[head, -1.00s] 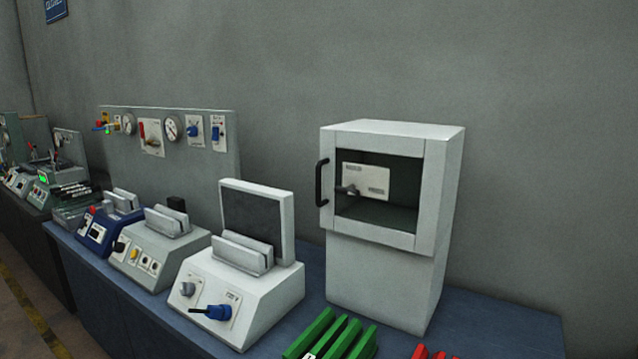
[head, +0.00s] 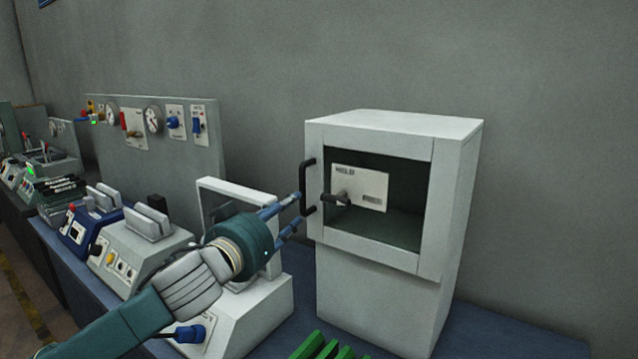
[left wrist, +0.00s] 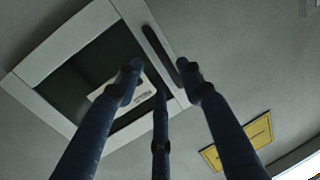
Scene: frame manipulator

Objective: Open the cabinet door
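The white cabinet (head: 375,305) stands on the blue bench in the head view. Its door (head: 313,225) is shut, with a dark window framed in white. The black bar handle (head: 304,187) is upright on the door's left edge; it also shows in the left wrist view (left wrist: 158,50). My left gripper (head: 297,208) is open and empty, its blue fingers pointing at the handle from the left. In the left wrist view the fingers (left wrist: 160,76) are spread, with the handle beyond and between the tips. I cannot tell whether they touch it. My right gripper is not in view.
A white device with an upright panel (head: 250,320) stands left of the cabinet, under my left arm. Inside the window is a plate with a dark lever (head: 335,199). Green bars (head: 320,345) lie in front. A grey wall is behind; bench space right of the cabinet is clear.

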